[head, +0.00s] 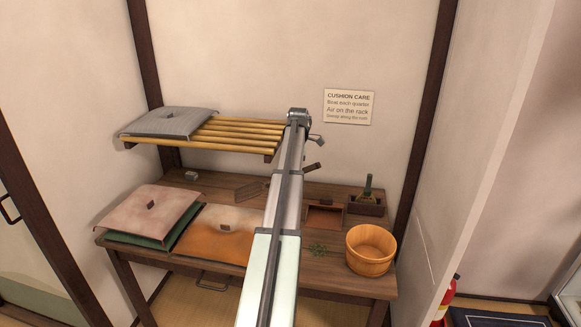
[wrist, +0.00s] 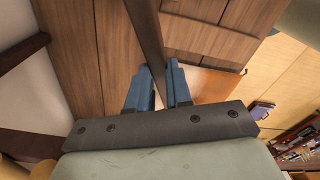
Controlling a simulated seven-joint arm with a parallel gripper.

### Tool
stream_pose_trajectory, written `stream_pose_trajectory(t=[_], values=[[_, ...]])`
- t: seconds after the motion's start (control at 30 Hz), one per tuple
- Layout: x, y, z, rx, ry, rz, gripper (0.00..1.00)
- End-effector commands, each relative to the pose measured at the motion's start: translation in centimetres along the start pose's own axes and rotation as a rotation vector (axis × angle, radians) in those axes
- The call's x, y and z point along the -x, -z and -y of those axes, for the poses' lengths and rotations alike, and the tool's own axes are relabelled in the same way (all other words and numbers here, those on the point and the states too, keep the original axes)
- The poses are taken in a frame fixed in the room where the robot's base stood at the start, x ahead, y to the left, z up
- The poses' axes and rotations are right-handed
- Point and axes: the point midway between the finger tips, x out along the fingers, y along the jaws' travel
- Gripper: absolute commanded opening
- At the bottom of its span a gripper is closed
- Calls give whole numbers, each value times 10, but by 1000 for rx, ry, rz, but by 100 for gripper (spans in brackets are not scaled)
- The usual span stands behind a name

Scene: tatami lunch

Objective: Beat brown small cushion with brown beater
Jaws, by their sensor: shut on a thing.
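The brown small cushion (head: 208,241) lies on the wooden table, orange-brown with a pale patch on its far part. My arm covers its right side in the head view. An orange-brown piece (wrist: 220,84), likely this cushion, shows in the wrist view. My gripper (wrist: 162,84) has its blue fingers shut on the dark brown handle of the beater (wrist: 148,35). In the head view my arm hides the fingers. The beater's handle end (head: 313,167) sticks out right of my arm, and its brown head (head: 250,190) shows left of it, above the table's back part.
A pink cushion (head: 150,214) lies on a green one (head: 150,241) at the table's left. A grey cushion (head: 172,122) lies on the slatted rack (head: 240,133) above.

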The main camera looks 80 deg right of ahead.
Motion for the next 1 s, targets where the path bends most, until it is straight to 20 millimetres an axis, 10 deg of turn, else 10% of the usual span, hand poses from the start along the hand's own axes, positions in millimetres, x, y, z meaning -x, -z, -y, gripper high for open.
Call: stream_pose_trajectory(t=[0.43, 0.8, 1.0], values=[[-8, 1, -3, 6, 1, 0, 0], [-90, -4, -2, 6, 2, 0, 0], [-77, -3, -4, 6, -1, 1, 0]])
